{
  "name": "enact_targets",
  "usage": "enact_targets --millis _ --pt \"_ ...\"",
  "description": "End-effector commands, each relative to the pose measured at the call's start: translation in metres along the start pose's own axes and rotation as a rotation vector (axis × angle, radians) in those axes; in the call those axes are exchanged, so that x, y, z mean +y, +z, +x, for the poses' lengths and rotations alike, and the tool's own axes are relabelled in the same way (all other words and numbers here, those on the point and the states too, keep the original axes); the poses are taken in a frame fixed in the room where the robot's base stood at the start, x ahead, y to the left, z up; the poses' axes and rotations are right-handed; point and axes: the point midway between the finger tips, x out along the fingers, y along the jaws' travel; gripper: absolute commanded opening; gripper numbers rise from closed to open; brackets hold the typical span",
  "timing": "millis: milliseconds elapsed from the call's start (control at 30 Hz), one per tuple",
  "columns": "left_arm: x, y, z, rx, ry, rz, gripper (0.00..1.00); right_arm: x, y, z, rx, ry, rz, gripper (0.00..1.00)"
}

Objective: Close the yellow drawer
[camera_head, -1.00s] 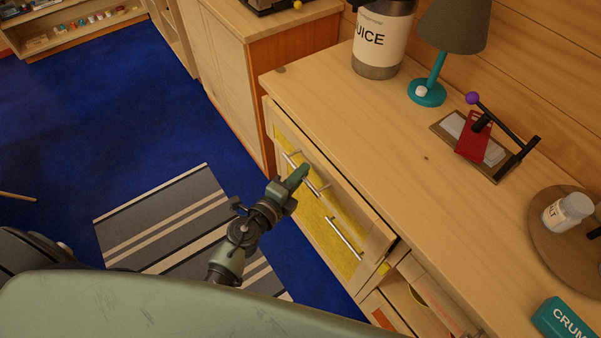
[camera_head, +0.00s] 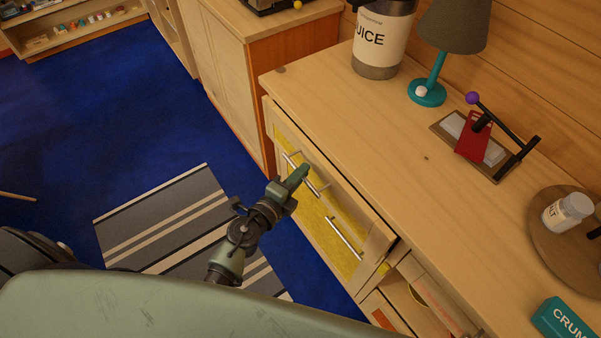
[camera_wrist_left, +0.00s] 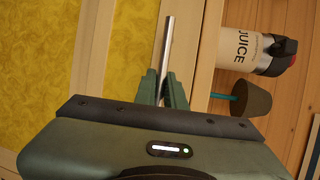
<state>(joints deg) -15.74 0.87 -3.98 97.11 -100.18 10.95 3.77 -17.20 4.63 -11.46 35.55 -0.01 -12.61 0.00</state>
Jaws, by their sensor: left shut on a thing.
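The yellow drawer (camera_head: 348,217) is the upper one in the wooden cabinet's front. Its front stands slightly out from the cabinet, with a dark gap along the top by its right end. My left gripper (camera_head: 302,172) is at its metal bar handle (camera_head: 322,188). In the left wrist view, my left gripper (camera_wrist_left: 162,88) is shut on this handle (camera_wrist_left: 168,45), which sticks out past the fingers. The fingers hide part of the handle. My right gripper is not in view.
The cabinet top (camera_head: 400,150) holds a juice container (camera_head: 381,40), a lamp (camera_head: 428,92), a red device (camera_head: 474,143) and a round board (camera_head: 550,238). A striped rug (camera_head: 160,225) lies on the blue floor.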

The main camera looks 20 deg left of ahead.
Motion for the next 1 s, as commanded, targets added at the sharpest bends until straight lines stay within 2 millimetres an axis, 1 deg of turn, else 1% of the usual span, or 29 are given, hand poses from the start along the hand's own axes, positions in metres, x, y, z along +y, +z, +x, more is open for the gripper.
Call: enact_targets --millis 133,200,267,400,500,767,800,867,1000 --pt "0.001 0.000 0.000 -0.001 0.001 0.000 0.00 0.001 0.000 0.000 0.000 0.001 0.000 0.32" --pt "-0.001 -0.001 0.003 -0.001 0.000 -0.001 0.00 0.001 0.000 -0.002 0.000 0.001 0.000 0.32" --pt "-0.003 -0.004 0.010 0.000 0.000 -0.002 0.00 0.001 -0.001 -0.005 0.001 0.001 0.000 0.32" --pt "-0.009 -0.013 0.032 -0.001 0.000 -0.003 0.00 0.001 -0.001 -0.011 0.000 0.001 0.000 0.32" --pt "-0.009 -0.016 0.039 0.000 0.001 -0.001 0.00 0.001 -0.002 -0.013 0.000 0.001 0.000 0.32" --pt "-0.009 -0.018 0.041 0.001 0.000 0.000 0.00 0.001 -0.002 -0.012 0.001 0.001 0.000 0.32" --pt "-0.009 -0.018 0.041 0.001 0.000 0.000 0.16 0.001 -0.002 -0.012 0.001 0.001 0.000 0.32" --pt "-0.009 -0.017 0.041 0.001 0.000 0.000 0.32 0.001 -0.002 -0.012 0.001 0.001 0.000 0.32" --pt "-0.009 -0.017 0.041 0.001 0.000 0.000 0.32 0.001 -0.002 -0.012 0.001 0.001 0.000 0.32"
